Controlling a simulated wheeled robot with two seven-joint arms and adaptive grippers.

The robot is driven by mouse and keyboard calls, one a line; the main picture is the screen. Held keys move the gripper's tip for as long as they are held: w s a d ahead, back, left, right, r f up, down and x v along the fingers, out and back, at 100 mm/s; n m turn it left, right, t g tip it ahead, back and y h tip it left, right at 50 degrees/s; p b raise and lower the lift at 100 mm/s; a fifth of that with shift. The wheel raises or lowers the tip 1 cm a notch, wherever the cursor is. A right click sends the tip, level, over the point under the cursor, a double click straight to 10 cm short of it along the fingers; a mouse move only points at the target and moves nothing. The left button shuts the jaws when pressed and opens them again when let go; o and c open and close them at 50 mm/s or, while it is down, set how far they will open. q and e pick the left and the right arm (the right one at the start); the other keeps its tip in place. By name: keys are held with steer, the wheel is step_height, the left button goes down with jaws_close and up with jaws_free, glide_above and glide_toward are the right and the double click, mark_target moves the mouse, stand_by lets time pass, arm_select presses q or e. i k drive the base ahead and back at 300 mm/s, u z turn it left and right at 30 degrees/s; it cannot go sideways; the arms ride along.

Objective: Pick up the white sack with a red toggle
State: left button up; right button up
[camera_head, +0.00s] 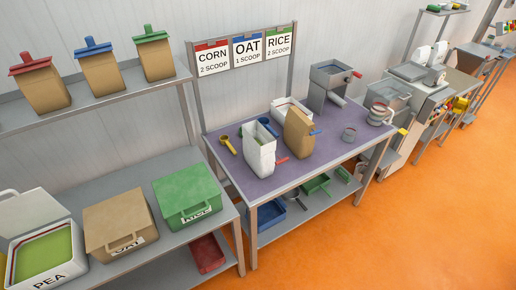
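A white sack (260,152) stands upright near the front edge of the purple-topped table (320,163), in the middle of the head view. A red toggle (282,160) sticks out from its lower right side. A brown sack (298,134) with a blue toggle (317,132) stands close to its right; I cannot tell whether they touch. Neither of my grippers is in view.
A yellow scoop (229,146) lies left of the white sack. A white container (290,106) and a grey machine (329,85) stand behind. The orange floor (400,235) is clear in front.

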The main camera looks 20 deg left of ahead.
mark_target(259, 145)
steer(key=u, duration=0.6)
steer(key=i, duration=1.35)
steer(key=z, duration=0.15)
